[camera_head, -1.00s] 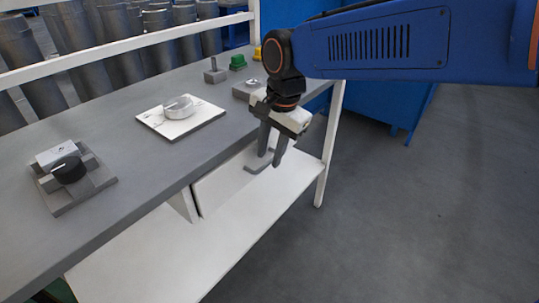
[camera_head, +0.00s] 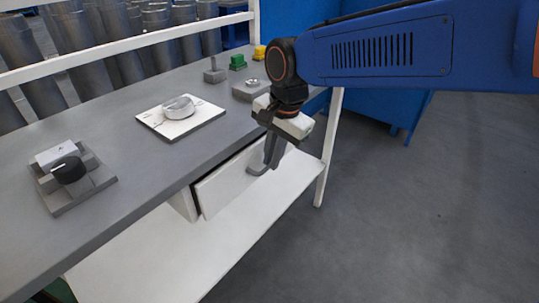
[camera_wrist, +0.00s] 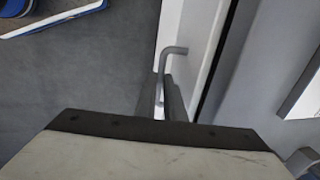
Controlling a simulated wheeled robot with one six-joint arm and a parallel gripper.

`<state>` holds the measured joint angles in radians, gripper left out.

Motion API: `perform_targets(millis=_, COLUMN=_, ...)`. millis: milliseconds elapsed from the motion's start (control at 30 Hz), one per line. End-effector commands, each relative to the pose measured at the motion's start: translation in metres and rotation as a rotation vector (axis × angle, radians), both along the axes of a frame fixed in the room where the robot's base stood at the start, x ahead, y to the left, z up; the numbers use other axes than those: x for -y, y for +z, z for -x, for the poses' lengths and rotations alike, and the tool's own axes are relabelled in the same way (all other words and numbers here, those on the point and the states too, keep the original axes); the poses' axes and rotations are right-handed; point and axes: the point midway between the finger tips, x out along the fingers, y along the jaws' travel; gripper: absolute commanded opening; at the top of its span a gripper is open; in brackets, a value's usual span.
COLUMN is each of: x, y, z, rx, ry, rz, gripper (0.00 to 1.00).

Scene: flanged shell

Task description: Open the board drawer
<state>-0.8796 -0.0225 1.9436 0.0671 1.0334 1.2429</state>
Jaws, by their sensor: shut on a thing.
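The board drawer (camera_head: 222,190) is a white-fronted drawer under the grey worktop. A narrow dark gap shows along its left edge, and the wrist view shows a dark gap beside the white front (camera_wrist: 196,45), so it stands slightly out. Its grey bar handle (camera_head: 256,170) is on the front and also shows in the wrist view (camera_wrist: 163,70). My gripper (camera_head: 270,162) reaches down in front of the drawer and is shut on the handle. The fingers hide part of the handle.
The worktop (camera_head: 120,170) holds a white plate with a round part (camera_head: 180,108), a grey block with a black knob (camera_head: 70,170), and small green and yellow parts. A white lower shelf (camera_head: 190,255) lies below the drawer. The floor at right is clear.

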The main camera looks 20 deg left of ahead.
Motion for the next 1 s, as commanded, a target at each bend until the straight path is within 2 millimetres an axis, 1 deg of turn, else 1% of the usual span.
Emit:
perform_targets(millis=167, x=0.029, y=0.001, z=0.012, rx=0.001, ry=-0.003, rz=-0.001, gripper=0.00)
perform_targets(millis=267, x=0.052, y=0.001, z=0.021, rx=0.001, ry=-0.003, rz=-0.001, gripper=0.00)
perform_targets(millis=500, x=0.114, y=0.001, z=0.047, rx=0.001, ry=-0.003, rz=-0.001, gripper=0.00)
perform_targets(millis=700, x=0.159, y=0.001, z=0.065, rx=0.002, ry=-0.003, rz=-0.001, gripper=0.00)
perform_targets(millis=800, x=0.177, y=0.001, z=0.073, rx=0.001, ry=-0.004, rz=0.000, gripper=0.00)
perform_targets(millis=1000, x=0.201, y=0.000, z=0.083, rx=0.001, ry=-0.002, rz=-0.001, gripper=0.00)
